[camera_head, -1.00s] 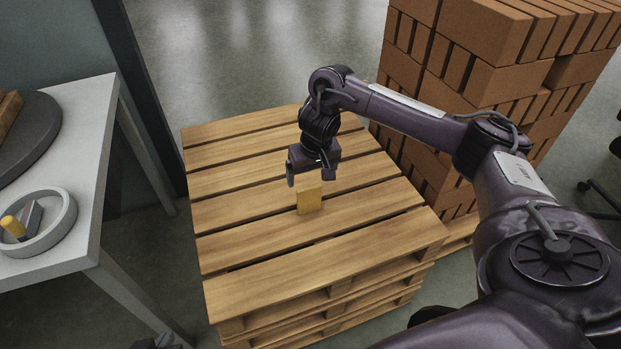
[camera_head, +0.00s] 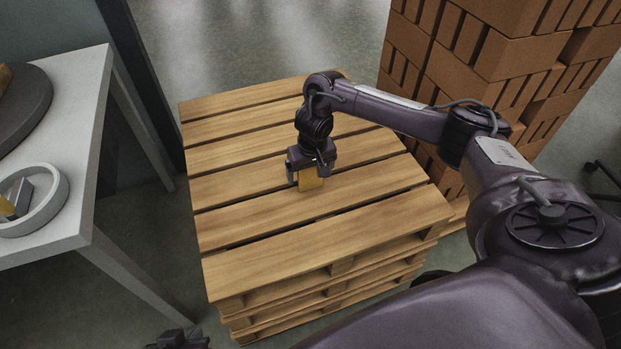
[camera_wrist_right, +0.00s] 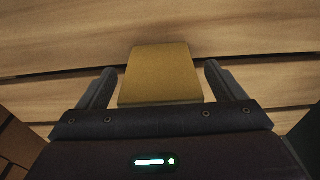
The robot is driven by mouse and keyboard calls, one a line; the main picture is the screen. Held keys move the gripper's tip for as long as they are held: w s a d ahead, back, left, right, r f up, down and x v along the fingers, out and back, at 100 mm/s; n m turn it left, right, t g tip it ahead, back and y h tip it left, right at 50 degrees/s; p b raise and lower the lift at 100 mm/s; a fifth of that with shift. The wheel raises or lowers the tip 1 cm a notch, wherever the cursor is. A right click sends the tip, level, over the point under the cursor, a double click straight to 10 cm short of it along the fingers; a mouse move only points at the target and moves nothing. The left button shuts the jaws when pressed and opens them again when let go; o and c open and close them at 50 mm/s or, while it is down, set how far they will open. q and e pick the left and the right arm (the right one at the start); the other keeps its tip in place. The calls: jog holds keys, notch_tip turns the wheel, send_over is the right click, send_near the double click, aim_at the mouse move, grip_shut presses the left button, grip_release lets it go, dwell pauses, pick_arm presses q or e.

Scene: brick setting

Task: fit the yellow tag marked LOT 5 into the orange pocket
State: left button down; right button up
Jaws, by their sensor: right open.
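A plain yellow tag (camera_head: 311,184) stands on the top of the wooden pallet stack; no lettering shows on the side I see. In the right wrist view the tag (camera_wrist_right: 161,75) stands between the two fingers, with a gap on each side. My right gripper (camera_head: 308,182) is open around the tag, low over the slats, and hides its upper part. My left gripper (camera_head: 180,339) shows only as a dark piece at the bottom edge; its fingers cannot be made out. I see no orange pocket in these views.
The pallet stack (camera_head: 300,262) has free slats around the tag. A tall pile of orange-brown bricks (camera_head: 490,60) stands behind my right arm. At left, a grey table (camera_head: 75,95) bears a dark round disc (camera_head: 30,112) and a grey ring-shaped dish (camera_head: 50,205) holding a grey and yellow object.

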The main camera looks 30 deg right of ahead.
jog(key=c, duration=1.1)
jog(key=shift+c, duration=0.2)
